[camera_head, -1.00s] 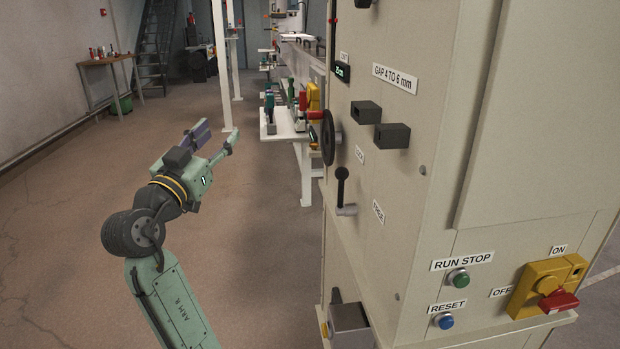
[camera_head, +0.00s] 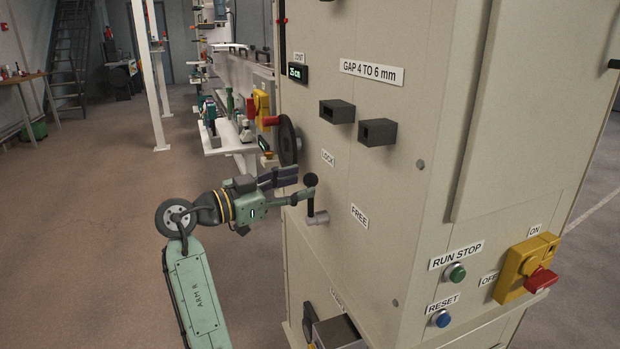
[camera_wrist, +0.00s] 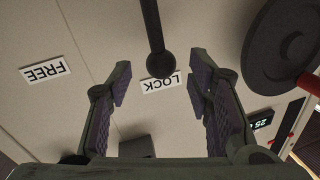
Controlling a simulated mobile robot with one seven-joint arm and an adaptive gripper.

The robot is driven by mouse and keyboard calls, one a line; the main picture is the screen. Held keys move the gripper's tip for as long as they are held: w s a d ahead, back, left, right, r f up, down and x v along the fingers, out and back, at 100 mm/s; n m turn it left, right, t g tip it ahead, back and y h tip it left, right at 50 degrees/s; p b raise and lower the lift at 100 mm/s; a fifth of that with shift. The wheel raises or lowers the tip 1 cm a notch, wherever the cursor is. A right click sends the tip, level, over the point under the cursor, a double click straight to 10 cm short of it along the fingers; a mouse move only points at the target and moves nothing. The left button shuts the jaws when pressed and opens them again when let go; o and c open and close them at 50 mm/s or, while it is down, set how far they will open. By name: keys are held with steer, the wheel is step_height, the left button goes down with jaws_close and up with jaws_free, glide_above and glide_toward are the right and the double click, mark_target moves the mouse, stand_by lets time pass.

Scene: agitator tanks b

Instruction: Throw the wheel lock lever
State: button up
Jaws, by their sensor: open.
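My gripper (camera_head: 296,186) is open at the lever's knob. In the wrist view the lever's black knob (camera_wrist: 160,64) sits between and just beyond the two open fingertips (camera_wrist: 163,80), with no finger seen closed on it. The LOCK label (camera_wrist: 161,84) shows behind the knob. The black handwheel (camera_head: 288,140) is just above the gripper.
The cabinet (camera_head: 400,200) fills the right side. Two black blocks (camera_head: 357,121) stick out above the lever. A grey box (camera_head: 335,332) juts out low down. A red and yellow switch (camera_head: 525,268) sits at the right corner.

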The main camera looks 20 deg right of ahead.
mark_target(311, 180)
steer(key=shift+x, duration=2.05)
steer(key=shift+c, duration=0.2)
jaws_close()
